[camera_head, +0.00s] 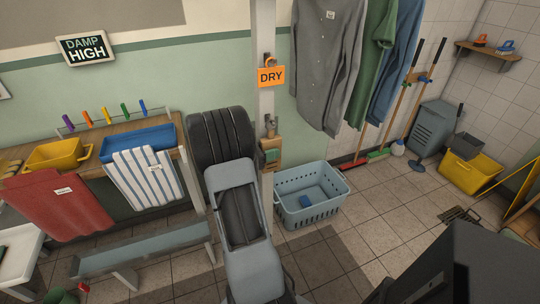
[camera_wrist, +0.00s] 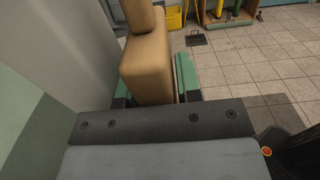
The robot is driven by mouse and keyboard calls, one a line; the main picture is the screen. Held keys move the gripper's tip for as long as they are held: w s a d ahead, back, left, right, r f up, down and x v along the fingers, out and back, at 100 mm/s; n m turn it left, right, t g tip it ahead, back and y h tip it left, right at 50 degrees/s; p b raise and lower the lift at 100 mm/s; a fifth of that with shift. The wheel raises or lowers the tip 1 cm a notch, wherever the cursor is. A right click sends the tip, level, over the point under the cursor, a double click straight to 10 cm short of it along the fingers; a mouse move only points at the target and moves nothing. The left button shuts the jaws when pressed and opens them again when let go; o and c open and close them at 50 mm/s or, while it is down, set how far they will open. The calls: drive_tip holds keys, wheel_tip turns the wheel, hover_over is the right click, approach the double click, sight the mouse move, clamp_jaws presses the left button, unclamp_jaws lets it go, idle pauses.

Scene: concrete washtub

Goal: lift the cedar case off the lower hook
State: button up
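The cedar case (camera_head: 271,146) is a tan block hanging on the post's lower hook (camera_head: 270,122) in the head view. In the wrist view the case (camera_wrist: 147,68) stands upright between the green-padded fingers of my gripper (camera_wrist: 155,90). The right pad lies close along its right side; the left pad is partly hidden by the case. I cannot tell whether both pads touch the case.
An orange DRY sign (camera_head: 270,77) hangs above the case on the pale post (camera_head: 264,35). A blue-grey basket (camera_head: 312,204) stands on the floor to the right. Shirts (camera_head: 327,60) hang farther right. A bench with a blue tray (camera_head: 138,141) is at left. Floor tiles (camera_head: 385,210) are open at right.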

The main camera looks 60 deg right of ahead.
drive_tip(key=shift+c, duration=0.4)
drive_tip(key=c, duration=0.4)
drive_tip(key=shift+r+p, duration=0.55)
drive_tip(key=shift+p, duration=0.1)
drive_tip(key=shift+c, duration=0.2)
drive_tip(key=shift+s, duration=0.1)
drive_tip(key=shift+s+a+r+p, duration=0.2)
drive_tip(key=shift+s+a+p, duration=0.15)
drive_tip(key=shift+s+a, duration=0.4)
drive_tip(key=shift+s+a+r+p, duration=0.15)
drive_tip(key=shift+s+a+p, duration=0.3)
drive_tip(key=shift+s, duration=0.4)
drive_tip(key=shift+a, duration=0.1)
drive_tip(key=s+a+p, duration=0.1)
drive_tip(key=s+a, duration=0.3)
drive_tip(key=s, duration=0.1)
drive_tip(key=shift+s, duration=0.35)
